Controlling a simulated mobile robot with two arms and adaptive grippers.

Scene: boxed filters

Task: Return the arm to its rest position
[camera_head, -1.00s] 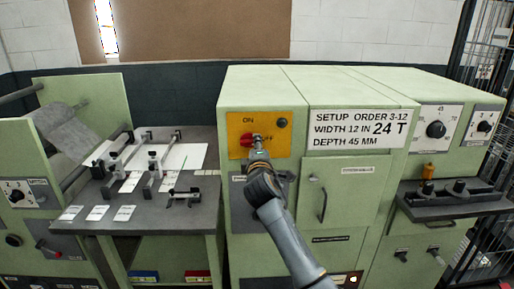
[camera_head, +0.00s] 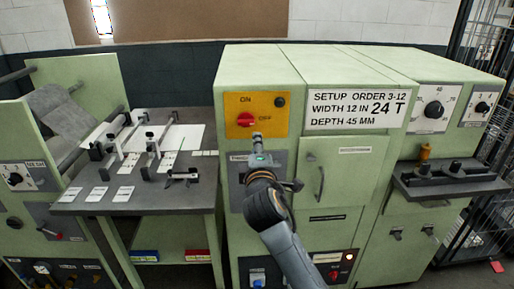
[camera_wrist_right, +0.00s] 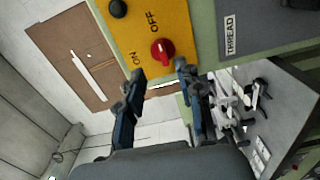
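My right arm (camera_head: 290,250) reaches up from the bottom of the head view. Its gripper (camera_head: 258,138) is just below the red rotary switch (camera_head: 246,119) on the yellow ON/OFF plate (camera_head: 270,102) of the green machine. In the right wrist view my right gripper (camera_wrist_right: 158,72) has its two fingers apart with nothing between them. The red switch (camera_wrist_right: 162,49) is beyond the fingertips there, apart from them. My left gripper is in neither current view.
A grey worktable (camera_head: 140,202) with clamps and small cards stands left of the machine. A cabinet door with a handle (camera_head: 320,182) is right of the arm. A ledge with black knobs (camera_head: 450,182) juts out at the right.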

